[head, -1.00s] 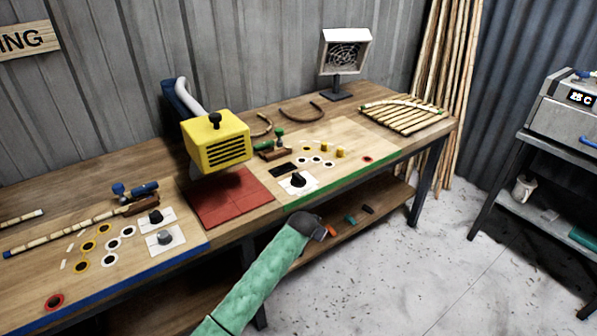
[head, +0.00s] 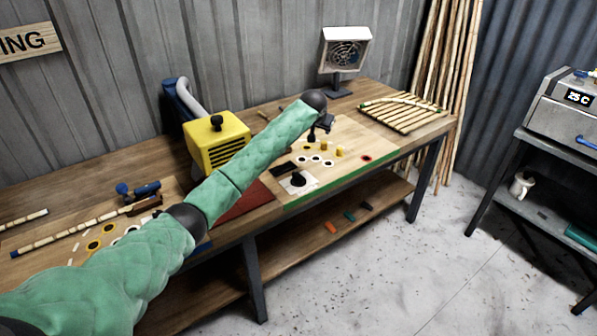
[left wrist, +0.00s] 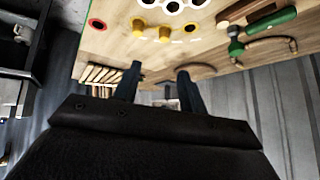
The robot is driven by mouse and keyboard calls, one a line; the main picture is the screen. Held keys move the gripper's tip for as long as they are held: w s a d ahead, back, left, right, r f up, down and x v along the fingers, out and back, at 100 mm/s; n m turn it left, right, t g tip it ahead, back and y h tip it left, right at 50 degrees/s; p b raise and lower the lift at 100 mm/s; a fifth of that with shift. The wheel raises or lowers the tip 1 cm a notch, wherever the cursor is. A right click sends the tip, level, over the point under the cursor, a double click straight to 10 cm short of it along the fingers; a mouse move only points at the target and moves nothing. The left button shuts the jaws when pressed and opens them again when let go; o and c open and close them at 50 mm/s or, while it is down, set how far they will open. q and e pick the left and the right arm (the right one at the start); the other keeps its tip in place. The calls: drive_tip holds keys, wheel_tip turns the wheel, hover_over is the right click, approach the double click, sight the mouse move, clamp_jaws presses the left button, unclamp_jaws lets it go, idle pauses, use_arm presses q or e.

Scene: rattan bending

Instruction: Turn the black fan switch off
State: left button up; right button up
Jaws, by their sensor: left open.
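A black knob switch (head: 298,180) on a white plate sits near the green front edge of the bench, in the head view. I cannot tell its setting. The white square fan (head: 345,50) stands on a dark post at the back of the bench. My left arm reaches across the bench, and my left gripper (head: 322,124) points down above the wood, behind and to the right of the knob, apart from it. In the left wrist view its two dark fingers (left wrist: 160,88) are spread with nothing gripped. The knob does not show there.
Yellow pegs (head: 339,153) and white rings stand right of the knob. A slatted bamboo panel (head: 402,111) lies at the right. My forearm hides part of the left bench.

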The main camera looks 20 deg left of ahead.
use_arm(q)
drive_tip(key=a+n+g, duration=0.1)
drive_tip(key=a, duration=0.1)
drive_tip(key=n+g, duration=0.6)
drive_tip(key=n, duration=0.3)
hover_over(298, 175)
drive_tip(key=w, duration=0.1)
wheel_tip(298, 175, down, 9)
drive_tip(key=shift+w+d+f, duration=0.1)
drive_tip(key=shift+w+f, duration=0.05)
drive_tip(key=shift+s+n+g, duration=0.5)
drive_tip(key=shift+s+n, duration=0.05)
drive_tip(key=shift+n, duration=0.65)
drive_tip(key=shift+f+p, duration=1.75)
drive_tip(key=shift+f, duration=2.2)
use_arm(e)
drive_tip(key=s+d+f, duration=0.1)
drive_tip(key=s+f, duration=0.3)
drive_tip(key=s, duration=0.3)
drive_tip(key=s+d+f+t, duration=0.1)
drive_tip(key=s+d+f, duration=0.1)
drive_tip(key=s+f, duration=0.3)
drive_tip(key=shift+s+d+f, duration=0.2)
drive_tip(key=shift+s+f, duration=0.05)
drive_tip(key=shift+s, duration=0.7)
use_arm(q)
drive_tip(key=shift+c, duration=0.2)
clamp_jaws()
use_arm(e)
drive_tip(key=shift+r, duration=0.1)
